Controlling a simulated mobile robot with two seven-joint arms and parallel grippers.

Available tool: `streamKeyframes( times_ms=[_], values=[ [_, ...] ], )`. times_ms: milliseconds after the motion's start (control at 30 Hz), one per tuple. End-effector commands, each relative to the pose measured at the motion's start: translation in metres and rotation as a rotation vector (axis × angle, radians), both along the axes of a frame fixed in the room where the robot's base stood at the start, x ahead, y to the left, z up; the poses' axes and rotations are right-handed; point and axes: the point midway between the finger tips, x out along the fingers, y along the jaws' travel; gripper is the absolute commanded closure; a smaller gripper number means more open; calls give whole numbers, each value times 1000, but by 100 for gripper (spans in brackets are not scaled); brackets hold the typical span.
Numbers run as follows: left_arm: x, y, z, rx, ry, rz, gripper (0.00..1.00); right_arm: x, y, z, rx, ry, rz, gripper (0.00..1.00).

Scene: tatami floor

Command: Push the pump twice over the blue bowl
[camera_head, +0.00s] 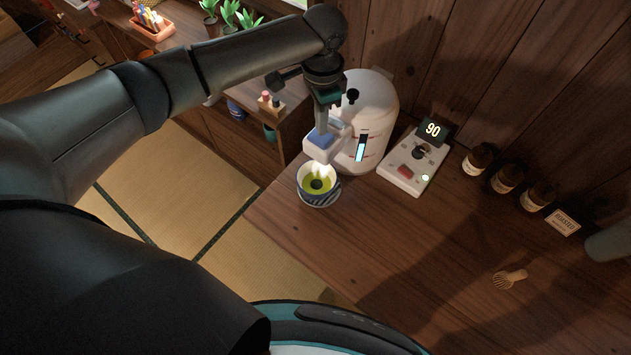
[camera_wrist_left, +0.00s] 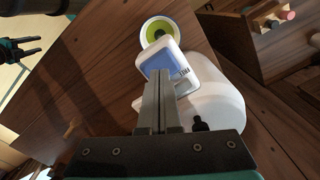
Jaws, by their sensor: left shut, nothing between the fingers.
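A white hot-water pot (camera_head: 375,115) stands near the wooden wall, with a blue pump pad (camera_head: 321,137) on its spout; the pad also shows in the left wrist view (camera_wrist_left: 160,62). A blue-and-white bowl (camera_head: 319,190) with green contents sits under the spout at the table's edge; its rim shows in the left wrist view (camera_wrist_left: 160,21). My left gripper (camera_head: 328,118) is shut and empty, pointing down with its fingertips at the pad; whether they press it I cannot tell. A dark open gripper, my right (camera_wrist_left: 27,50), shows at the left of the wrist view, away from the pot.
A white control box (camera_head: 413,161) with a "90" display (camera_head: 433,130) stands right of the pot. Several dark jars (camera_head: 505,178) line the wall. A whisk (camera_head: 509,278) lies on the wooden table (camera_head: 400,260), whose middle is clear.

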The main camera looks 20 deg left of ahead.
Motion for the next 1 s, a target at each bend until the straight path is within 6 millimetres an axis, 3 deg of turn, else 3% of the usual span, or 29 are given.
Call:
streamKeyframes(
  times_ms=[1000],
  values=[
    [-1,0,-27,0,1,0,100,0,0,-10,0,0,0,50]
  ],
)
